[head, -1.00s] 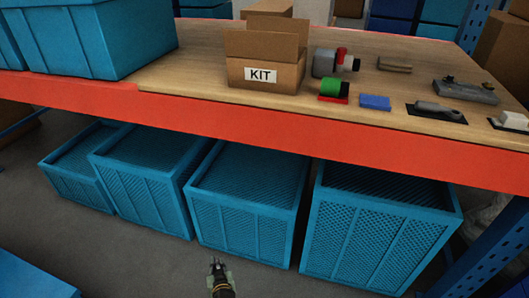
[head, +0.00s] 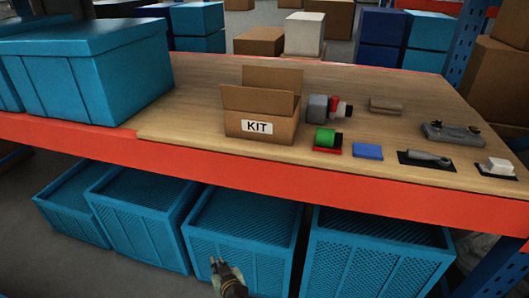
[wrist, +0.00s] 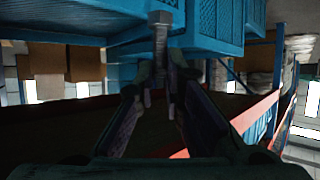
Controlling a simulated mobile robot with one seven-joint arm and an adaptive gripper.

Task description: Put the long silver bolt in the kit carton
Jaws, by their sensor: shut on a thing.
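The kit carton (head: 261,113) is a brown box with a KIT label and raised flaps, standing on the wooden shelf top in the head view. Its inside is mostly hidden. My gripper (head: 222,268) is at the bottom of the head view, in front of the blue crates, lower in the picture than the carton. In the wrist view my gripper (wrist: 159,78) is shut on the long silver bolt (wrist: 159,36). The bolt's head and upper shank stick out past the fingertips; the rest is hidden between the fingers.
The orange shelf edge (head: 240,173) lies between my gripper and the carton. A green roll (head: 325,138), a blue block (head: 368,151) and a grey-red device (head: 325,107) stand right of the carton. A large blue bin (head: 95,75) is to its left. Bare wood lies between bin and carton.

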